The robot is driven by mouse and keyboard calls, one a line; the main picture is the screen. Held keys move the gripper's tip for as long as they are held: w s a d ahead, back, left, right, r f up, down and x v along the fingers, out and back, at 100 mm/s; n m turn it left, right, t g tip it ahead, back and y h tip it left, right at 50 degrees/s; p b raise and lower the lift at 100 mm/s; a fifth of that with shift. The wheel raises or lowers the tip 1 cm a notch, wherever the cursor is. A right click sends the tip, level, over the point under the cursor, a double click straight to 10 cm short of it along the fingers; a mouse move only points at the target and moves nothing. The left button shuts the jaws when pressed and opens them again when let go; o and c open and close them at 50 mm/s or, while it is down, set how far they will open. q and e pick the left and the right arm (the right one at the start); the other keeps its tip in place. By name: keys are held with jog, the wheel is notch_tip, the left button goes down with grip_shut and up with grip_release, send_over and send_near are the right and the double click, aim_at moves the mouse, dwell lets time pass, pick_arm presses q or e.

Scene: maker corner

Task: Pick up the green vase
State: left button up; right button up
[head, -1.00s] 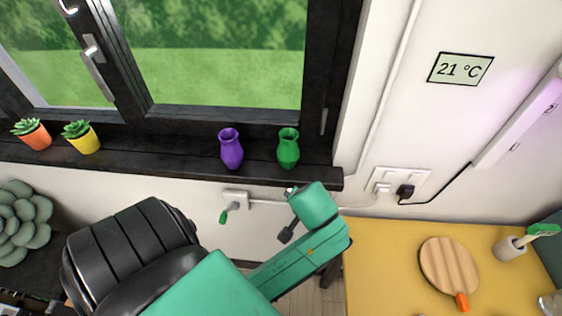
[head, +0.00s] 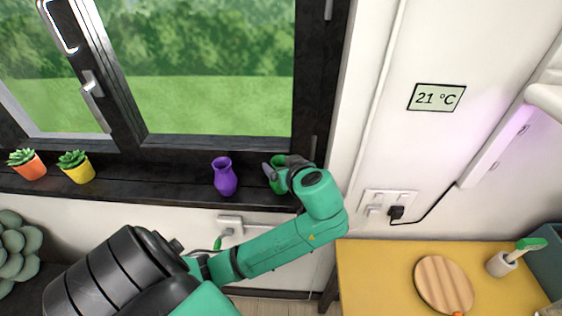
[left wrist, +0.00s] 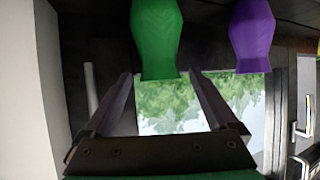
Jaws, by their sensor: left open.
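The green vase (head: 277,180) stands on the dark window sill, partly hidden behind my left gripper (head: 281,167) in the head view. In the left wrist view the green vase (left wrist: 157,38) shows upside down, in line with the gap between the two fingers of my left gripper (left wrist: 160,76). The fingers are apart and empty, with the vase at their tips; I cannot tell whether they touch it. My right gripper is not in view.
A purple vase (head: 224,177) stands close to the left of the green one; it also shows in the left wrist view (left wrist: 252,36). Potted succulents (head: 76,166) stand farther left on the sill (head: 140,188). The window frame (head: 312,110) rises behind. A yellow table (head: 380,275) is at lower right.

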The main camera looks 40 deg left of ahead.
aim_at(278, 162)
pick_arm(q)
jog(key=shift+x, duration=1.25)
jog(key=shift+s+d+r, duration=0.1)
jog(key=shift+d, duration=0.1)
grip_shut()
jog(key=shift+a, duration=0.25)
